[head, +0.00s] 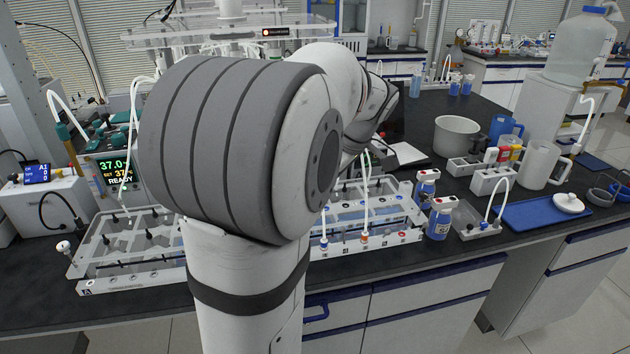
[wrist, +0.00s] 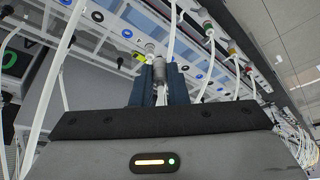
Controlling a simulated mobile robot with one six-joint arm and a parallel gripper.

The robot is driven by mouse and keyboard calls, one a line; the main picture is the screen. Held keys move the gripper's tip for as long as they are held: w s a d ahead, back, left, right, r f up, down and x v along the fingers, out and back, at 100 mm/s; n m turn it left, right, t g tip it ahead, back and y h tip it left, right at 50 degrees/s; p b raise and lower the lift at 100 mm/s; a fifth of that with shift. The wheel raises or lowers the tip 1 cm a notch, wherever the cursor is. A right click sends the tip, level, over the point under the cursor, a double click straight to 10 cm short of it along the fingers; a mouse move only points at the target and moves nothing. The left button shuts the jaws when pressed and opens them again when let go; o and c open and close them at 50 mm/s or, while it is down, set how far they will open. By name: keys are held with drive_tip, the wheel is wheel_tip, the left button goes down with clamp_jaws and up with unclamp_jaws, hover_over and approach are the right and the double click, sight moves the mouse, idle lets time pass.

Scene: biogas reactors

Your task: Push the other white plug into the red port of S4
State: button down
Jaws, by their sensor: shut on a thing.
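In the wrist view, the two dark blue fingers of my gripper (wrist: 160,80) are shut on a white plug (wrist: 160,92), which shows narrowly between them. A grey cylindrical piece (wrist: 151,47) shows just beyond the fingertips; I cannot tell whether it touches the plug. Ahead is a pale panel with blue-ringed (wrist: 127,33) and dark round ports. A small red-marked fitting (wrist: 231,46) is to the right, with a white tube near it. I cannot read any S4 label. In the head view, my arm hides the gripper and the held plug.
In the head view, a clear rack (head: 135,278) stands left of my arm. Several white tubes (wrist: 172,35) cross close to my fingers in the wrist view.

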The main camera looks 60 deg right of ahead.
drive_tip(key=s+d+p, duration=1.2)
drive_tip(key=s+d, duration=0.8)
drive_tip(key=s, duration=0.3)
drive_tip(key=shift+s+d, duration=0.3)
drive_tip(key=shift+d, duration=0.05)
idle(0.7)
drive_tip(key=shift+f, duration=0.15)
drive_tip(key=b, duration=0.5)
hover_over(436, 200)
drive_tip(key=s, duration=0.1)
drive_tip(key=shift+s+f, duration=0.2)
drive_tip(key=shift+f, duration=3.4)
drive_tip(key=shift+f+b, duration=0.9)
drive_tip(key=shift+f, duration=0.05)
